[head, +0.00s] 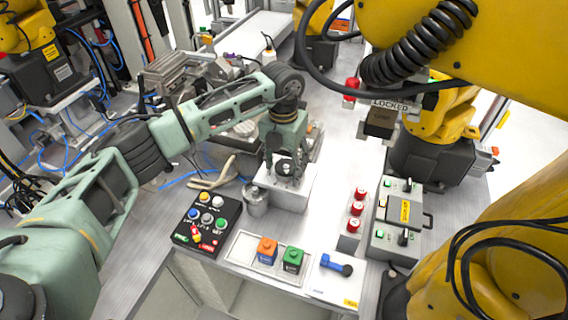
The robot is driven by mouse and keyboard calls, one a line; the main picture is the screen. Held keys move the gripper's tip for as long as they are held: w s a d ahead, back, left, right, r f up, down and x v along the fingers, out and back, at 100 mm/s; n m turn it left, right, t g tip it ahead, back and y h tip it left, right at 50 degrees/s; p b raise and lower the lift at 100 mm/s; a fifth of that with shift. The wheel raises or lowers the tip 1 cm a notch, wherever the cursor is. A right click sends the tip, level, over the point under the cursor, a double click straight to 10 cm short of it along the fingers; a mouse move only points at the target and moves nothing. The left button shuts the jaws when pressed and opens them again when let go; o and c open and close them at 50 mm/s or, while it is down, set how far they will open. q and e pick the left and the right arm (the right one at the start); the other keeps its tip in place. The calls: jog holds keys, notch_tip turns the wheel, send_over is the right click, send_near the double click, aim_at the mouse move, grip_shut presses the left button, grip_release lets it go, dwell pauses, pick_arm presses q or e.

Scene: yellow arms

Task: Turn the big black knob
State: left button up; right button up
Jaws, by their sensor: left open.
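The big black knob (284,168) sits on top of a white box (291,195) near the middle of the table. My left gripper (287,174) points down over the knob from above. Its fingers are open and reach down around the knob. The fingers and palm partly hide the knob, so I cannot tell whether they touch it. My right gripper is not in view.
A metal can (255,200) stands left of the white box. In front are a black button panel (207,222), orange (266,250) and green (292,260) blocks, and a blue lever (336,265). Red buttons (356,208) and a grey switch box (398,230) stand right.

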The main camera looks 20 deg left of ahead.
aim_at(283, 165)
pick_arm(q)
notch_tip(283, 165, up, 12)
jog(key=shift+a, duration=0.15)
dwell(0.3)
dwell(0.4)
